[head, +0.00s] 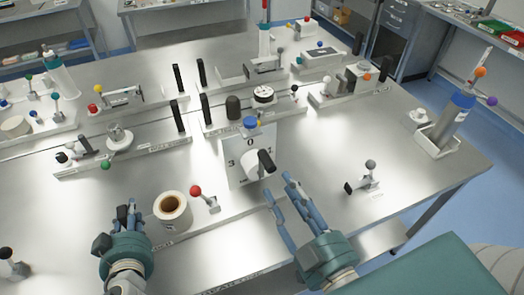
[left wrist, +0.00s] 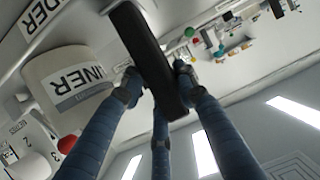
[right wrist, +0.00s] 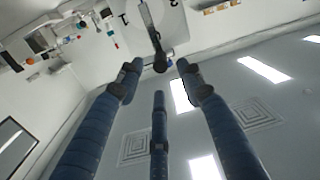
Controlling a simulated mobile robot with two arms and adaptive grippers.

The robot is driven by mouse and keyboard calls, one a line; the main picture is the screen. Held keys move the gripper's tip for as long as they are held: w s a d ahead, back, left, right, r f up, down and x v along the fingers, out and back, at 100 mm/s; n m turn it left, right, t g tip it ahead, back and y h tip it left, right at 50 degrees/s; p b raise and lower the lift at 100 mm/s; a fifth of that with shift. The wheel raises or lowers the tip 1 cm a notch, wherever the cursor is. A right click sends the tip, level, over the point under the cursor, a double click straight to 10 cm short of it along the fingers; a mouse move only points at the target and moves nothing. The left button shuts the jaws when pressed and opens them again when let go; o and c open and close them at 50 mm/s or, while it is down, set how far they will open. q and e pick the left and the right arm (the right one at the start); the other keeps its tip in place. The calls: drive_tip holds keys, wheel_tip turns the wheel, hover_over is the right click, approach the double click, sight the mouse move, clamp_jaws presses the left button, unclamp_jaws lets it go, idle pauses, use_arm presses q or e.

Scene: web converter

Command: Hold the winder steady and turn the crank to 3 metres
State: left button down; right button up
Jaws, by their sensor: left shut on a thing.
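The winder's base (head: 215,237) runs along the front of the steel table. It carries an upright white dial plate (head: 237,172) marked with figures including 3 and 0, and a crank with a dark handle (head: 267,162). The crank handle also shows in the right wrist view (right wrist: 160,62). My left gripper (head: 126,212) is shut on a black upright grip (left wrist: 150,62) at the left end. My right gripper (head: 280,190) is open, its fingers just to the right of and below the crank handle; I see no clear contact. The dial's pointer is unclear.
A paper roll (head: 173,212) and a red-knobbed lever (head: 203,194) stand between the left grip and the dial plate. Other fixtures, such as a grey-knobbed stand (head: 369,178), are around.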

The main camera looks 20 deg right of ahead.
sight(262, 153)
drive_tip(key=shift+w+r, duration=0.35)
drive_tip(key=shift+w, duration=0.2)
drive_tip(key=w, duration=1.1)
drive_tip(key=shift+a+f, duration=0.1)
drive_tip(key=shift+a, duration=0.15)
clamp_jaws()
